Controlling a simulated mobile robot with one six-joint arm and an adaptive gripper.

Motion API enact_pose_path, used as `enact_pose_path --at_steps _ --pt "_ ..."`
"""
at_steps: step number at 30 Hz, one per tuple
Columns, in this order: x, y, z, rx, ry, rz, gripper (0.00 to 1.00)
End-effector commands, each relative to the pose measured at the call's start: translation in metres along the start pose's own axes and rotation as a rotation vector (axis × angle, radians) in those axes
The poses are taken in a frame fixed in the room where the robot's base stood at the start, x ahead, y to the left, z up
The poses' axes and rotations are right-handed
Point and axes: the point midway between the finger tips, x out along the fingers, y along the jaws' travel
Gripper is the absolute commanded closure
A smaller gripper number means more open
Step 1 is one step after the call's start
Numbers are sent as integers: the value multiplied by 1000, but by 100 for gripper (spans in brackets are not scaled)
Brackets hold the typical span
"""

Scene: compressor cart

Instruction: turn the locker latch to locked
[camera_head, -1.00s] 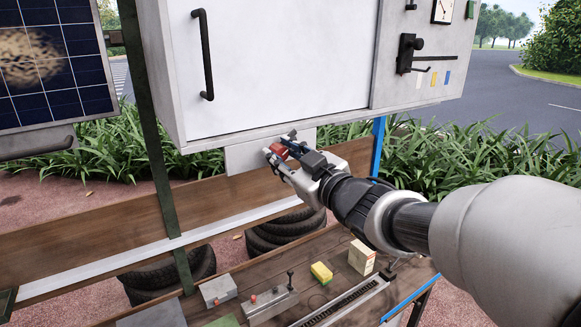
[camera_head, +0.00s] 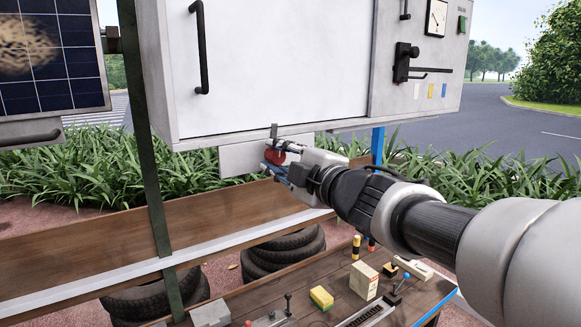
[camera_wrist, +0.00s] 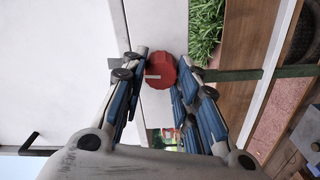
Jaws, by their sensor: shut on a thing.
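The locker (camera_head: 285,70) has a white door with a black vertical handle (camera_head: 200,48), and the door looks closed. A pale plate (camera_head: 236,160) hangs below its bottom edge. The latch is a red ridged knob (camera_head: 273,157) at that plate; in the wrist view the red knob (camera_wrist: 160,72) shows a short pale mark on its face. My gripper (camera_head: 280,158) is shut on the knob, with one finger on each side of it in the wrist view (camera_wrist: 158,82). A short dark upright tab (camera_head: 274,131) shows just above the knob; I cannot tell whether it belongs to the latch.
A panel with a gauge (camera_head: 436,17) and a black lever (camera_head: 405,62) is right of the door. Below is a wooden bench with a yellow block (camera_head: 321,297), a cream box (camera_head: 364,279) and small levers. A dark green post (camera_head: 147,130) stands left.

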Motion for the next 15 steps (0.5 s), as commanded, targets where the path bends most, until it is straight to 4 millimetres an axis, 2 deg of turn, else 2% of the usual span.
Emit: enact_pose_path --at_steps 6,15 --pt "0 -1 0 -88 -1 -1 96" --pt "0 0 0 -130 -1 -1 96"
